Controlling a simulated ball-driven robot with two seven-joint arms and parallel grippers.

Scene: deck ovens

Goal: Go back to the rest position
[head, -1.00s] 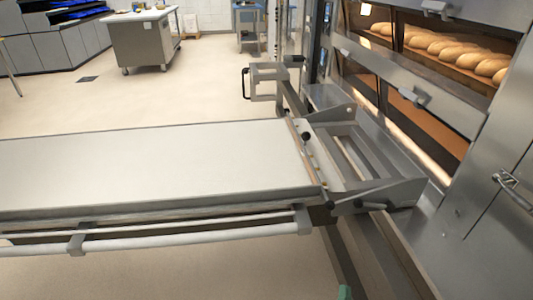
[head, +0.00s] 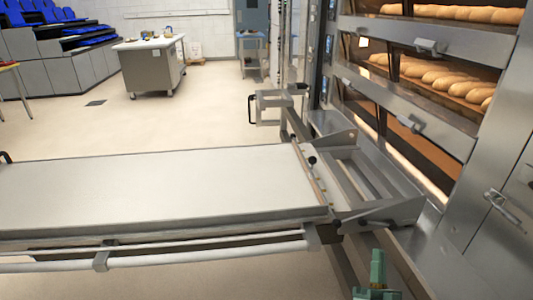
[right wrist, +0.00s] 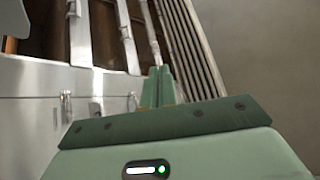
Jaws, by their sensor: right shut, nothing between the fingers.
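My right gripper (head: 377,268) shows at the bottom edge of the head view, right of centre. Its green fingers point up, below the right end of the loader. In the right wrist view the same gripper (right wrist: 158,85) has its two green fingers together, with nothing between them. It appears apart from the metal oven front (right wrist: 40,85). My left gripper is not in view.
A long loader with a pale flat belt (head: 150,188) lies across the front, its metal end frame (head: 375,190) by the deck ovens (head: 440,110) at right. Loaves (head: 430,75) sit inside. A worktable (head: 150,65) stands far back. Open floor lies between.

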